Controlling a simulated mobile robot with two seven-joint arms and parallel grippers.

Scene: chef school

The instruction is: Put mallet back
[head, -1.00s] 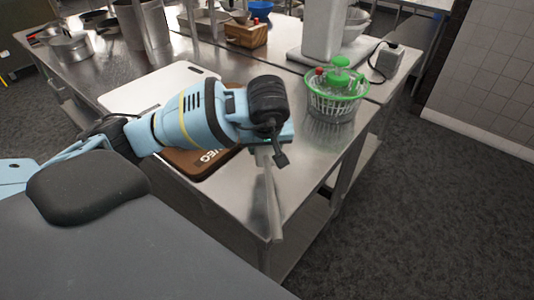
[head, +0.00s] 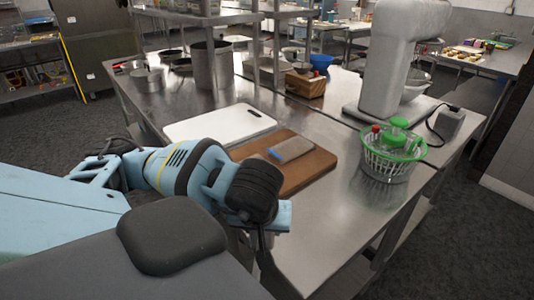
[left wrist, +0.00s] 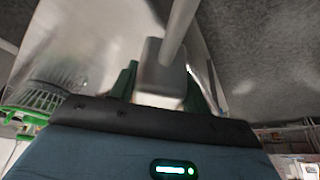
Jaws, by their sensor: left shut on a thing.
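My left gripper (left wrist: 160,85) is shut on the metal mallet (left wrist: 160,65). In the left wrist view, the mallet's grey block-shaped head sits between the green fingers and its rod-like handle runs away toward the top. In the head view, my left gripper (head: 262,222) is low, by the front edge of the steel table (head: 330,215). The mallet is mostly hidden there by the wrist. My right gripper is in neither view.
A brown board (head: 310,172) bears a flat grey item (head: 290,149), beside a white board (head: 220,124). A green-topped salad spinner (head: 390,155) stands at right, near a white mixer (head: 398,60). Pots (head: 212,66) and a wooden block (head: 305,84) stand farther back. Bare steel lies right of the boards.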

